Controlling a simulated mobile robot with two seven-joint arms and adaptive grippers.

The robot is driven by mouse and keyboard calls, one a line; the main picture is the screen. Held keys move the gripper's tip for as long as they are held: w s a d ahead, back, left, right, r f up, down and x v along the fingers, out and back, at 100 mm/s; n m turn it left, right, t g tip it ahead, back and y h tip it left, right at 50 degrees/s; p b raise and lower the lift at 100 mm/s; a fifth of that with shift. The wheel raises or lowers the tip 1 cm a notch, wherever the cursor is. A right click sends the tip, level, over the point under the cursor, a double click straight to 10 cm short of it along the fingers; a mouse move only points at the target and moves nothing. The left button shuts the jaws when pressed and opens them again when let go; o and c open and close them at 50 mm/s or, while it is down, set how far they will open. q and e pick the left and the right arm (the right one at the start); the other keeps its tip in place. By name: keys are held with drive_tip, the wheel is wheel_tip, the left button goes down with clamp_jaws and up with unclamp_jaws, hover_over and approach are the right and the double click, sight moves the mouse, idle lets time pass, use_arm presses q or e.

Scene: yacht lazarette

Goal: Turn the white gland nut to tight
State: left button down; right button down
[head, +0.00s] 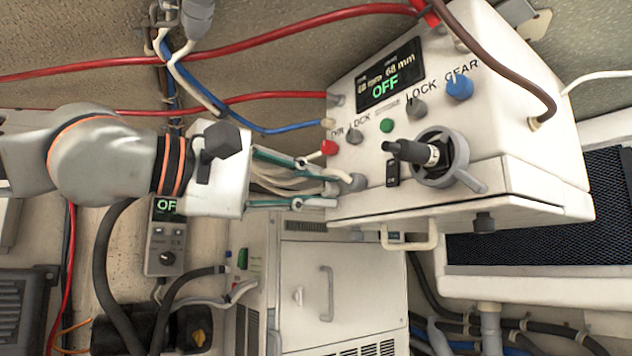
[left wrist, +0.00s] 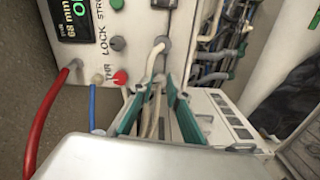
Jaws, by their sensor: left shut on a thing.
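The white gland nut (head: 327,123) is a small cream fitting on the left edge of the control box, with a blue cable leaving it. It also shows in the left wrist view (left wrist: 97,78), left of the red gland. My left gripper (head: 299,183) is in front of the box's lower left side, below and apart from the white nut. Its teal fingers (left wrist: 156,85) are on either side of pale cables (left wrist: 152,62), one of which runs into a grey gland (head: 356,182). The gripper is shut on these cables, though the contact itself is hard to see. My right gripper is not in view.
The white control box (head: 345,140) carries a red gland (head: 329,147), several knobs and a black-handled lever (head: 425,153). Its screen reads OFF. Red cables (head: 250,97) cross the left wall. A white cabinet (head: 345,280) stands below. A small grey handset (head: 166,240) hangs below my left arm.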

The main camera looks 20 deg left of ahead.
use_arm(q)
drive_tip(key=shift+m, duration=0.8)
drive_tip(key=c, duration=1.9)
unclamp_jaws()
drive_tip(key=shift+s+a, duration=0.1)
drive_tip(key=v, duration=1.1)
drive_tip(key=shift+s+a, duration=0.25)
drive_tip(key=shift+a, duration=0.05)
